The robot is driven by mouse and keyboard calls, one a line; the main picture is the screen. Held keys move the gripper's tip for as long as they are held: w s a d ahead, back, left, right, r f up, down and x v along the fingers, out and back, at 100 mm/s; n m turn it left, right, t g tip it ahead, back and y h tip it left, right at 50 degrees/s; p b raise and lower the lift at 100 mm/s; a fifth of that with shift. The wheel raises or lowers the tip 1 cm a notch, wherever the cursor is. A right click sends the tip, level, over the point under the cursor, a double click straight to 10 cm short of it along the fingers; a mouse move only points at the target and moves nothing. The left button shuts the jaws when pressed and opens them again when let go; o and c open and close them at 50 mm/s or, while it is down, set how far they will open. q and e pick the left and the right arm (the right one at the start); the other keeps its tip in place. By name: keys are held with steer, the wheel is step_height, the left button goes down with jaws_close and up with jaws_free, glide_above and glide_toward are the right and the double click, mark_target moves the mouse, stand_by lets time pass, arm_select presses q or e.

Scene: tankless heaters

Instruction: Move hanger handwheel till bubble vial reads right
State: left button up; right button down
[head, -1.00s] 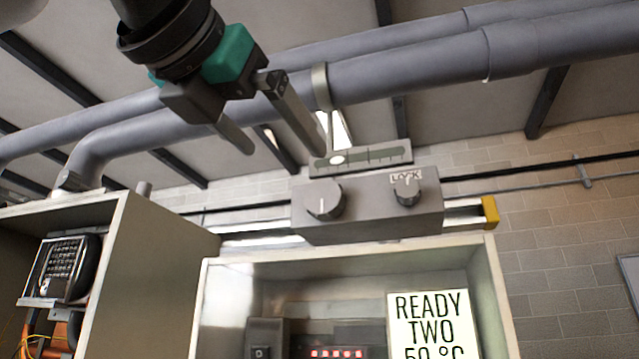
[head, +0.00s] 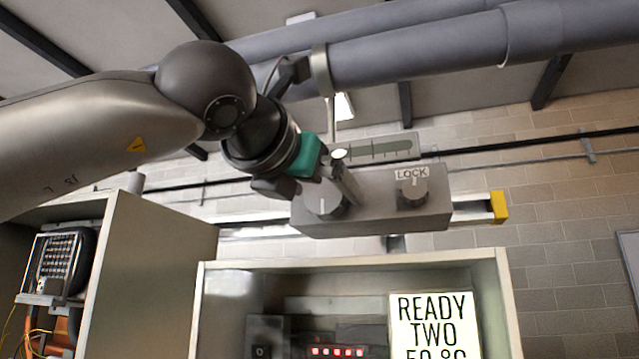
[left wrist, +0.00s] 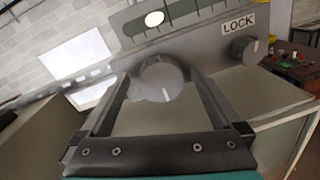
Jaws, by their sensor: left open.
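The hanger handwheel (head: 318,205) is a round grey knob with a white mark on the left of the grey box's front; it also shows in the left wrist view (left wrist: 163,78). My left gripper (head: 333,192) is open, with its fingers on either side of the handwheel; I cannot tell whether they touch it. The bubble vial (head: 385,149) lies along the top of the box. Its white bubble (head: 339,153) is left of the tick marks and shows in the left wrist view (left wrist: 154,19). My right gripper is not in view.
A smaller knob (head: 412,194) labelled LOCK sits right of the handwheel. The box hangs on a rail with a yellow end (head: 498,207). Thick grey pipes (head: 430,50) run above. An open cabinet with a READY TWO sign (head: 434,325) stands below.

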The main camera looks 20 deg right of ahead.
arm_select(q)
steer(key=shift+c, duration=0.2)
steer(key=c, duration=1.3)
steer(key=shift+m, duration=0.3)
steer(key=m, duration=0.3)
steer(key=shift+s+m, duration=0.1)
steer(key=shift+m, duration=0.3)
steer(key=m, duration=0.4)
steer(key=shift+d+y, duration=0.15)
steer(key=shift+y, duration=0.15)
steer(key=m, duration=0.5)
steer(key=shift+s+m+y+p, duration=0.1)
steer(key=shift+m+y+p, duration=0.2)
steer(key=shift+p, duration=0.1)
steer(key=m, duration=0.3)
steer(key=m+p, duration=0.1)
steer(key=shift+d+f+m, duration=0.1)
steer(key=shift+f+m, duration=0.15)
steer(key=shift+m, duration=0.15)
